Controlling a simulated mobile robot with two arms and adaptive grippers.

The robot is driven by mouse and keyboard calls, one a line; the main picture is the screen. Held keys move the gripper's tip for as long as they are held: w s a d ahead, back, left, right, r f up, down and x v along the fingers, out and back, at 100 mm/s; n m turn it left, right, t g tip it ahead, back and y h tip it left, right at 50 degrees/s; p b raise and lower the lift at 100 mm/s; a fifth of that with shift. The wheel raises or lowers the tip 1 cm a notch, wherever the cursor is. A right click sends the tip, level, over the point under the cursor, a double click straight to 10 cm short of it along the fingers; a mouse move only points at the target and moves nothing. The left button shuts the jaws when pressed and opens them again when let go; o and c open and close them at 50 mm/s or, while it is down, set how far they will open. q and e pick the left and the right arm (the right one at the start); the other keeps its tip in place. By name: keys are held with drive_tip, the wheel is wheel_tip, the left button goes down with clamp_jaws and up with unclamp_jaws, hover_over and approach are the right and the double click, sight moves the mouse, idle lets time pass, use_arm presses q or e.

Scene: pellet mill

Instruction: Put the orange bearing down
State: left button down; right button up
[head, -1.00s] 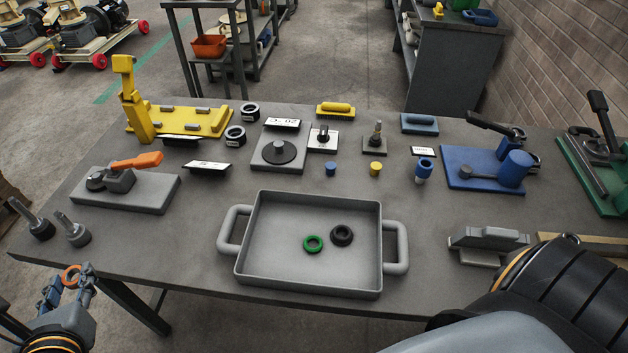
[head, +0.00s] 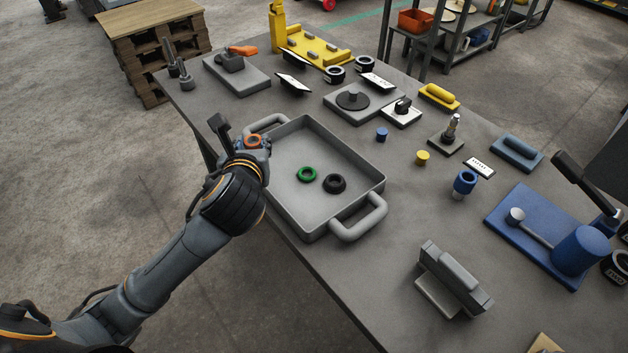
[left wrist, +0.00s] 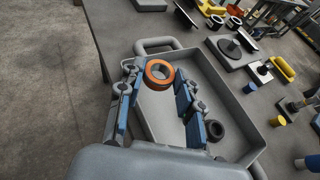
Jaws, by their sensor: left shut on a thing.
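My left gripper (head: 256,145) is shut on the orange bearing (head: 253,141), a small ring. In the left wrist view the orange bearing (left wrist: 160,85) sits between the fingers, above the tray (left wrist: 240,117). A green bearing (head: 307,181) and a black bearing (head: 334,191) lie apart on the tray floor. The black bearing also shows in the left wrist view (left wrist: 216,130); the green one cannot be made out there. My right gripper is out of view.
Two raised handles (head: 360,221) flank the tray. Behind it on the table are a grey plate with a black disc (head: 352,100), a blue cylinder (head: 382,134) and a yellow cylinder (head: 422,158). A grey block fixture (head: 452,279) stands to the right. The tray floor has free room.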

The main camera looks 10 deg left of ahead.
use_arm(q)
drive_tip(key=w+d+f, duration=0.3)
drive_tip(key=w+f, duration=0.1)
drive_tip(key=w, duration=0.3)
hover_over(303, 163)
drive_tip(key=s, duration=0.1)
drive_tip(key=f, duration=0.4)
drive_tip(key=shift+a+f, duration=0.3)
drive_tip(key=shift+w+d+f, duration=0.2)
drive_tip(key=shift+w+f, duration=0.2)
drive_tip(key=shift+f, duration=0.1)
wheel_tip(303, 163, down, 3)
drive_tip(key=shift+w+d+f, duration=0.1)
drive_tip(key=shift+f, duration=0.1)
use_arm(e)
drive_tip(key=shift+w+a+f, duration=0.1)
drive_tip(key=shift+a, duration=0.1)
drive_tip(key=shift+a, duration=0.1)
use_arm(q)
drive_tip(key=shift+f, duration=0.15)
drive_tip(key=c, duration=0.9)
unclamp_jaws()
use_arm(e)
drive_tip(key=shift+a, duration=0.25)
